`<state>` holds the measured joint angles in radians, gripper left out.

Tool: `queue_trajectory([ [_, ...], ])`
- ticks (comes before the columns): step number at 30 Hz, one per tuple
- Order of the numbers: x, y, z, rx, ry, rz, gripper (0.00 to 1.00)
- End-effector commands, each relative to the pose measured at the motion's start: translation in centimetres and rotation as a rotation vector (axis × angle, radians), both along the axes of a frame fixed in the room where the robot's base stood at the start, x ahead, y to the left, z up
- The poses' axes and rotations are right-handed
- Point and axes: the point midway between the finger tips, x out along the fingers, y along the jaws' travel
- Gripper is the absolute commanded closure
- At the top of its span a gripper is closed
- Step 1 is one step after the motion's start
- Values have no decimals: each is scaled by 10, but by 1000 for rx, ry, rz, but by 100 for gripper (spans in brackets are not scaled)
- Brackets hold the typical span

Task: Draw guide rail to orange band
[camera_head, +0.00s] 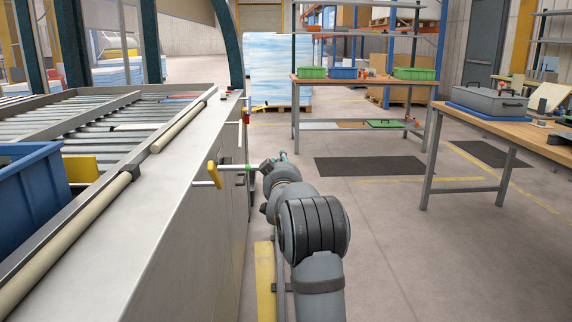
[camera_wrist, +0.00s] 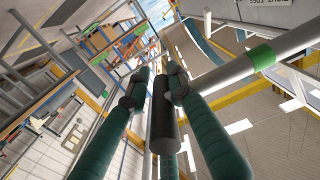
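The guide rail is a pale rod (camera_head: 236,168) sticking out from the side of the grey machine, with a yellow end piece (camera_head: 214,175) over the machine top. A green band (camera_head: 251,168) is on the rod near my gripper (camera_head: 268,166). In the wrist view the rod (camera_wrist: 293,42) runs to the upper right, with the green band (camera_wrist: 262,57) on it. I cannot make out an orange band on this rod.
The machine's flat metal top (camera_head: 165,185) and roller bed (camera_head: 75,112) fill the left, with a blue bin (camera_head: 30,190). Another short rod (camera_head: 236,122) sticks out farther along. A workbench (camera_head: 365,82) and a wooden table (camera_head: 520,128) stand right. The floor between is open.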

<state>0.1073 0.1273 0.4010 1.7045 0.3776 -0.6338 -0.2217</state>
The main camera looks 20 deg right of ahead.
Motion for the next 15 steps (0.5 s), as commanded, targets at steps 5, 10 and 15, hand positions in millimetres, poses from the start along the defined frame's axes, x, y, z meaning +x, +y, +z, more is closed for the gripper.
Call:
queue_trajectory([
  [5,-2,-7,0,3,0,-11,69],
  [10,-2,-7,-1,3,0,-11,64],
  [15,-2,-7,-1,3,1,-12,64],
])
